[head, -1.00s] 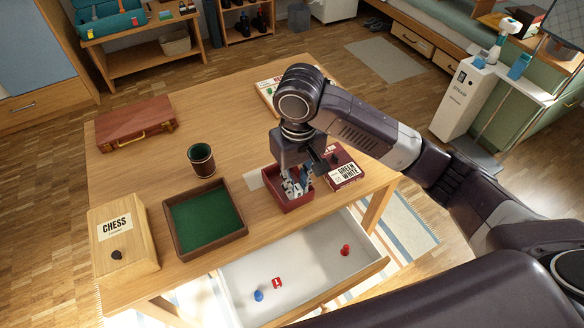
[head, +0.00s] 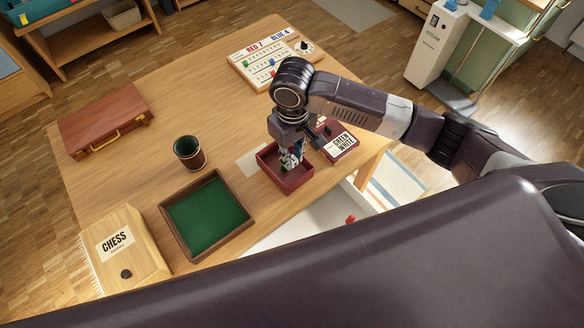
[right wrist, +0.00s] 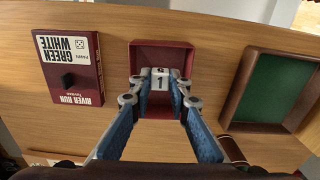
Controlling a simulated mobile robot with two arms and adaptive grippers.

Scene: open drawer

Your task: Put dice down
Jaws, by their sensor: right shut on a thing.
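A pale die (right wrist: 160,78) with a "1" on the face toward the camera is pinched between my right gripper's fingertips in the right wrist view. My right gripper (head: 291,160) points down into the small dark red open box (head: 298,184) on the wooden table. In the right wrist view the fingers (right wrist: 160,92) reach over the box (right wrist: 163,49). Whether the die touches the box floor cannot be told. My left gripper is not in view.
A green-lined tray (head: 215,218), a dice cup (head: 188,153), a chess box (head: 122,248) and a brown case (head: 103,121) stand to the left. A Green White game box (head: 339,143) is close on the right. An open drawer (head: 300,228) is below the table edge.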

